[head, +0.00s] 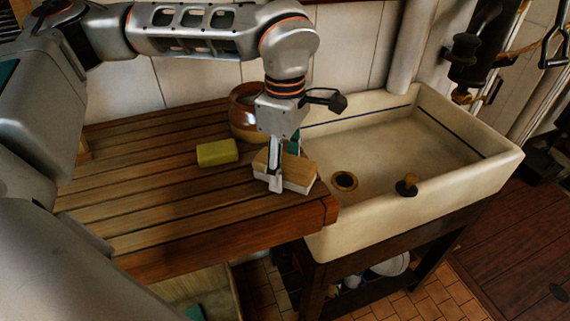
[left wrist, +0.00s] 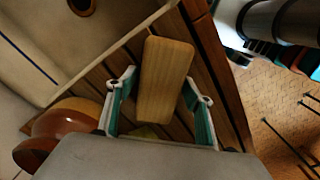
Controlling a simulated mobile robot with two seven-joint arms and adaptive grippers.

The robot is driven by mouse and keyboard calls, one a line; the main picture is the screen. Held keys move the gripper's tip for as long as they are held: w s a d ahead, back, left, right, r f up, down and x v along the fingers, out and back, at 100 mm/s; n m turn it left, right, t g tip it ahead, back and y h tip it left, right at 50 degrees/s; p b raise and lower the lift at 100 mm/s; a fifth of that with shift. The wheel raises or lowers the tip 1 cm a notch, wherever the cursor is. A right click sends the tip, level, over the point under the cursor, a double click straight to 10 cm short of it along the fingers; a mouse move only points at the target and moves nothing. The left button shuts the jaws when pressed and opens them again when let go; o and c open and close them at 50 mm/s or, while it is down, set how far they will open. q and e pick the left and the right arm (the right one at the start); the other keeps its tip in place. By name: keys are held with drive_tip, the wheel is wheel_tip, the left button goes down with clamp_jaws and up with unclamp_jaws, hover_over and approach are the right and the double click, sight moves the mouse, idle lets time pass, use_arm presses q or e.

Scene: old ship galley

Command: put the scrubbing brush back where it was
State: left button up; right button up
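The scrubbing brush (head: 299,174), a wooden block with pale bristles below, lies bristles down on the slatted wooden draining board (head: 180,226), near its right end beside the sink. My left gripper (head: 275,180) reaches down over it and partly hides it. In the left wrist view, the brush's wooden back (left wrist: 165,80) lies between the two green-padded fingers. The fingers are spread, with a gap on the brush's left side; contact on the other side is unclear. My right gripper is not in view.
A yellow sponge or soap block (head: 217,152) lies left of the brush. A brown and cream pot (head: 243,113) stands behind the gripper. The pale sink (head: 420,215) adjoins on the right, with a dark plug (head: 407,186) inside. The board's front left is clear.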

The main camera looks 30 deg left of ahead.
sight(285, 161)
use_arm(q)
drive_tip(key=shift+r, duration=0.1)
wheel_tip(285, 161, up, 12)
drive_tip(key=shift+r, duration=0.15)
idle(0.6)
idle(0.5)
